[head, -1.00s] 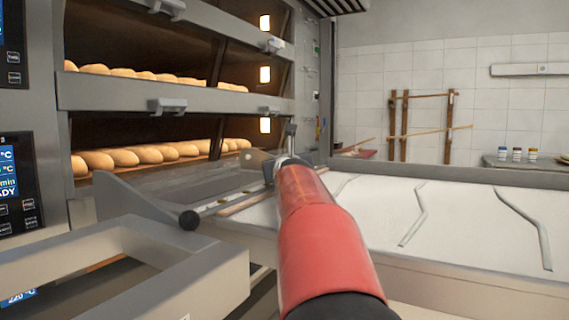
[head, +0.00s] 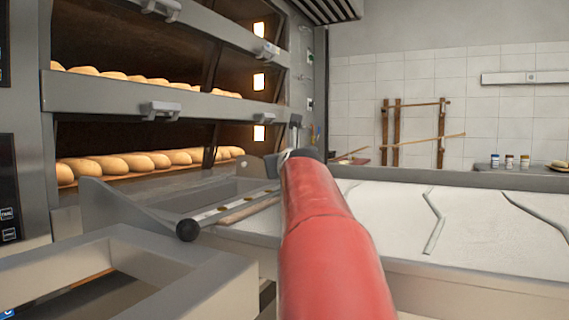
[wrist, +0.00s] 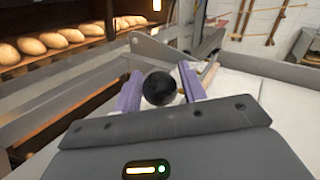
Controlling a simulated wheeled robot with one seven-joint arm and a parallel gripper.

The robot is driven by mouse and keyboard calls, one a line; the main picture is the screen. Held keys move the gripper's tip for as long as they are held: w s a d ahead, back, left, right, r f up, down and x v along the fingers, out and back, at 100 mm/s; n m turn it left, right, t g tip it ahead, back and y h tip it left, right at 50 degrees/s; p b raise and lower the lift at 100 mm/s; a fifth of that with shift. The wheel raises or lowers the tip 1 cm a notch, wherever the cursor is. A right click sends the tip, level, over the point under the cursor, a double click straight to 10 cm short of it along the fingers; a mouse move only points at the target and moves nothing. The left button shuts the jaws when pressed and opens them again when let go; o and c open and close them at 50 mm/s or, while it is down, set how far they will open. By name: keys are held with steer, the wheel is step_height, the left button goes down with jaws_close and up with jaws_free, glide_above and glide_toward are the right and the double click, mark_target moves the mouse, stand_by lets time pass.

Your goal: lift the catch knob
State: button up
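The catch knob is a black ball (head: 187,230) at the near end of a metal rod, in front of the lower oven deck. In the wrist view the knob (wrist: 159,88) lies in line with the gap between the two purple fingers of my gripper (wrist: 160,72). The fingers are apart, with space on both sides of the knob. In the head view no finger shows at the knob, so the gripper looks apart from it. My red arm hides the fingers there.
A grey triangular side plate (head: 105,205) stands left of the knob. A grey rectangular frame (head: 215,275) is in front. A white loading surface (head: 480,225) extends right. Loaves (head: 140,162) lie in the open ovens behind. A wooden rack (head: 397,135) stands at the far wall.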

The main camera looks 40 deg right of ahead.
steer(key=shift+o, duration=1.2)
steer(key=shift+f, duration=0.1)
steer(key=v, duration=0.8)
